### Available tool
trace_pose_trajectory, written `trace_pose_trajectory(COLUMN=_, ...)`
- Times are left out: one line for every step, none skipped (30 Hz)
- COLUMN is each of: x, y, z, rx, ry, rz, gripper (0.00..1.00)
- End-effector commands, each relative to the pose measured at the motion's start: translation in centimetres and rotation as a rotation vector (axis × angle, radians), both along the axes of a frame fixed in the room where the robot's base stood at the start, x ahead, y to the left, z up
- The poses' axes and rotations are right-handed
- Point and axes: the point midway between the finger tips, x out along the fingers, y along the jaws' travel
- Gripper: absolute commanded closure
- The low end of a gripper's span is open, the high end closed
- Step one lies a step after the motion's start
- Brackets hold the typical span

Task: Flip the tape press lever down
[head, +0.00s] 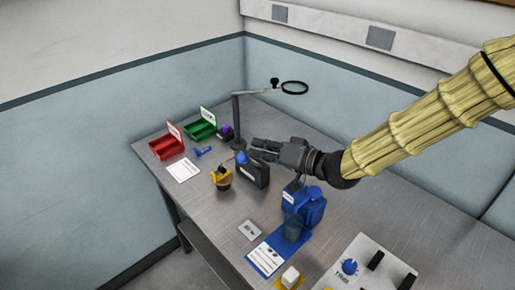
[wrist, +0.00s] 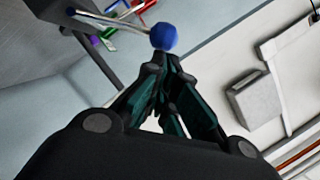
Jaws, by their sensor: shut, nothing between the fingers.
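The tape press looks to be the dark upright box (head: 254,172) on the bench in the head view; its parts are small and partly covered by my gripper. A blue ball knob (head: 241,157) shows at its upper left. In the wrist view the blue knob (wrist: 164,36) sits at the end of a thin metal rod (wrist: 110,20), the lever, which runs off to the upper left. My gripper (head: 256,148) is shut and empty, above the dark box. In the wrist view its fingertips (wrist: 158,62) are just below the knob; I cannot tell whether they touch it.
A lamp-like stand with a black ring (head: 294,88) rises behind my gripper. A yellow and black item (head: 221,178) is left of the box. Red (head: 166,149) and green (head: 202,130) trays lie at the back left. A blue device (head: 303,205) stands nearer, below my arm.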

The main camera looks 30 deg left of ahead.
Motion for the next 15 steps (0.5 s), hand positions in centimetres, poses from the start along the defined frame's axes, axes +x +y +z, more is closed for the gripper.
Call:
trace_pose_trajectory(x=0.2, y=-0.3, z=0.7, rx=0.001, ry=0.001, rz=-0.002, gripper=1.0)
trace_pose_trajectory(x=0.3, y=-0.5, z=0.9, rx=0.001, ry=0.002, rz=-0.003, gripper=1.0)
trace_pose_trajectory(x=0.4, y=-0.8, z=1.2, rx=0.0, ry=0.001, rz=-0.004, gripper=1.0)
trace_pose_trajectory(x=0.6, y=-1.0, z=1.4, rx=0.0, ry=0.001, rz=-0.004, gripper=1.0)
trace_pose_trajectory(x=0.7, y=-1.2, z=1.5, rx=0.0, ry=0.001, rz=-0.004, gripper=1.0)
trace_pose_trajectory(x=0.8, y=-1.5, z=1.8, rx=0.0, ry=0.0, rz=-0.004, gripper=1.0)
trace_pose_trajectory(x=0.9, y=-1.7, z=1.9, rx=0.0, ry=0.0, rz=-0.005, gripper=1.0)
trace_pose_trajectory(x=1.0, y=-1.8, z=2.1, rx=0.0, ry=0.001, rz=-0.005, gripper=1.0)
trace_pose_trajectory(x=1.1, y=-2.1, z=2.3, rx=0.0, ry=0.001, rz=-0.005, gripper=1.0)
trace_pose_trajectory(x=1.2, y=-2.2, z=2.5, rx=0.0, ry=0.001, rz=-0.005, gripper=1.0)
trace_pose_trajectory(x=1.2, y=-2.5, z=2.4, rx=0.0, ry=0.0, rz=-0.005, gripper=1.0)
trace_pose_trajectory(x=1.2, y=-3.1, z=2.1, rx=0.001, ry=-0.001, rz=-0.006, gripper=1.0)
trace_pose_trajectory(x=1.1, y=-3.4, z=2.2, rx=0.001, ry=0.0, rz=-0.006, gripper=1.0)
trace_pose_trajectory(x=1.1, y=-3.8, z=2.2, rx=0.001, ry=0.0, rz=-0.006, gripper=1.0)
trace_pose_trajectory(x=1.0, y=-4.3, z=2.3, rx=0.0, ry=0.001, rz=-0.007, gripper=1.0)
